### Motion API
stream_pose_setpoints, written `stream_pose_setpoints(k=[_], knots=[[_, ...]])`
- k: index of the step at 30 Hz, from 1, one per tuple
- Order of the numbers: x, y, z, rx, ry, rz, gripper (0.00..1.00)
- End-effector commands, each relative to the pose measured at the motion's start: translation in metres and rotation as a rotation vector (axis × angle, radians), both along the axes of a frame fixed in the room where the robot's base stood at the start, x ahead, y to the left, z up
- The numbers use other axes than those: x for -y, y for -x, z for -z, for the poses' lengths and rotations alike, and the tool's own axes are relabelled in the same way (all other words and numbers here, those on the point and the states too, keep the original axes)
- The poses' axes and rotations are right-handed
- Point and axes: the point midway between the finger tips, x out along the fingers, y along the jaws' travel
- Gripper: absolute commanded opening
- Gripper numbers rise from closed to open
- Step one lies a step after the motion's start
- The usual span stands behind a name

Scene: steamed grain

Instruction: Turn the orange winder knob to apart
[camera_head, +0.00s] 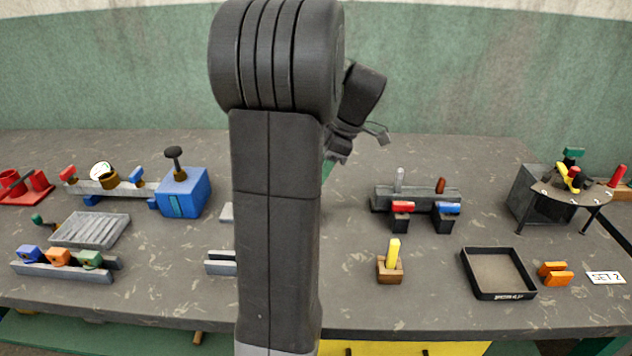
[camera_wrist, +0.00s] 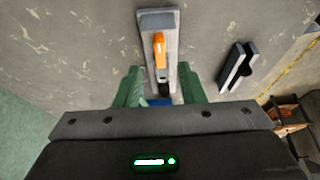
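The orange winder knob (camera_wrist: 160,48) is an elongated orange handle on a long grey plate (camera_wrist: 150,20) in the wrist view. A dark part and a bit of blue show nearer my gripper on the same piece. My gripper (camera_wrist: 160,88) has two green fingers spread apart, one on each side of the plate's near end in the picture. The knob lies ahead of the fingertips, and nothing is seen gripped. In the head view, my arm hides the middle of the table, and the knob is not visible there; my gripper's fingertips are not clear there.
A black-and-grey slotted block (camera_wrist: 237,67) stands right of the plate. In the head view, a blue box (camera_head: 183,195) with a dark knob is left of my arm. A yellow peg in a wooden base (camera_head: 390,268) and a black tray (camera_head: 482,288) are on the right.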

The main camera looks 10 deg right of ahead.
Motion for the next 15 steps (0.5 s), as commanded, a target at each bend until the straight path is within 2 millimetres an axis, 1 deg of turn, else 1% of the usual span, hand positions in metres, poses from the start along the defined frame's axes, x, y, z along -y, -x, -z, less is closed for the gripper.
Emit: stream_pose_setpoints(k=[1, 6, 10, 15], knots=[[0.005, 0.001, -0.013, 0.004, 0.002, 0.002, 0.36], [0.019, 0.004, -0.047, 0.002, 0.002, 0.001, 0.36], [0.026, 0.006, -0.064, 0.002, 0.001, 0.001, 0.36], [0.030, 0.008, -0.075, 0.000, 0.000, 0.000, 0.36]])
